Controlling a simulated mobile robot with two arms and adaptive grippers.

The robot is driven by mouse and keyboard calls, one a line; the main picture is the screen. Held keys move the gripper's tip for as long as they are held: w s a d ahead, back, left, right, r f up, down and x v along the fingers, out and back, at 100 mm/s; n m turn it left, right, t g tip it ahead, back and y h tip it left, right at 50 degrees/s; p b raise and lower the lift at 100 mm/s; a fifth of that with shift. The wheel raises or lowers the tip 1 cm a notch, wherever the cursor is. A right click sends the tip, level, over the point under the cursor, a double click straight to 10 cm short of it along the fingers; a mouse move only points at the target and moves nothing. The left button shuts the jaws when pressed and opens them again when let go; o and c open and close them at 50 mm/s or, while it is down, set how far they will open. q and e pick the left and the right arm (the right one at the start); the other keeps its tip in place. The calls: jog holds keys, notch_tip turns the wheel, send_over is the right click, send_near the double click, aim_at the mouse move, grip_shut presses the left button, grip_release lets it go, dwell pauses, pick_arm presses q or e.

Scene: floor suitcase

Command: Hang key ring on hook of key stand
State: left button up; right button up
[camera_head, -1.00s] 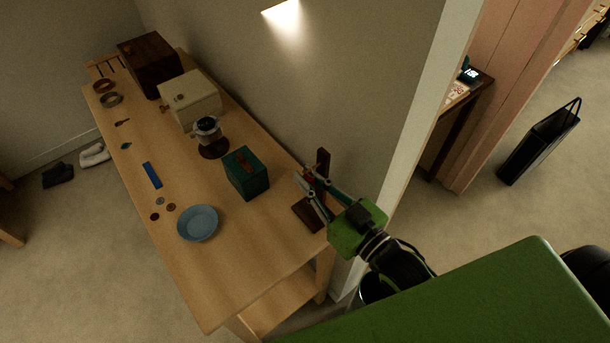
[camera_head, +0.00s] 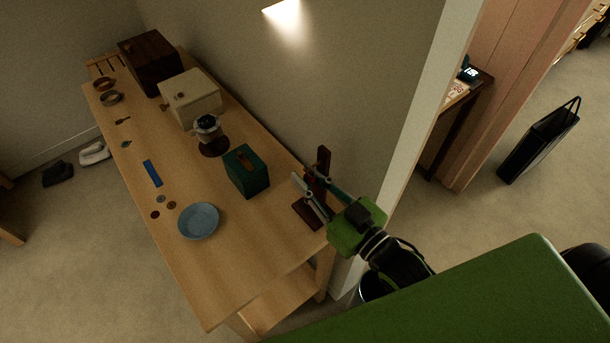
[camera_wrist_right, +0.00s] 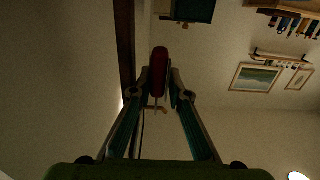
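The key stand (camera_head: 323,160) is dark wood, with an upright post and a flat base (camera_head: 306,213), at the right end of the table. My right gripper (camera_head: 303,180) is at the post, over the base. In the right wrist view, my right gripper (camera_wrist_right: 159,82) has its fingertips close on both sides of a red piece of the key ring (camera_wrist_right: 159,60). A thin part hangs below it near a small brass-coloured bar, seemingly the hook (camera_wrist_right: 158,109). The post (camera_wrist_right: 126,50) stands just left. I cannot tell whether ring and hook touch. My left gripper is out of view.
The wall runs close behind the stand.

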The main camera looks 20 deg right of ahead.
jog(key=shift+w+d+f, duration=0.1)
jog(key=shift+d+f, duration=0.1)
jog(key=shift+d, duration=0.1)
jog(key=shift+f, duration=0.1)
jog(key=v, duration=0.7)
jog(key=shift+r, duration=0.25)
jog(key=shift+s+a+r, duration=0.1)
jog(key=shift+s+r, duration=0.05)
jog(key=shift+s, duration=0.35)
jog(key=shift+s, duration=0.1)
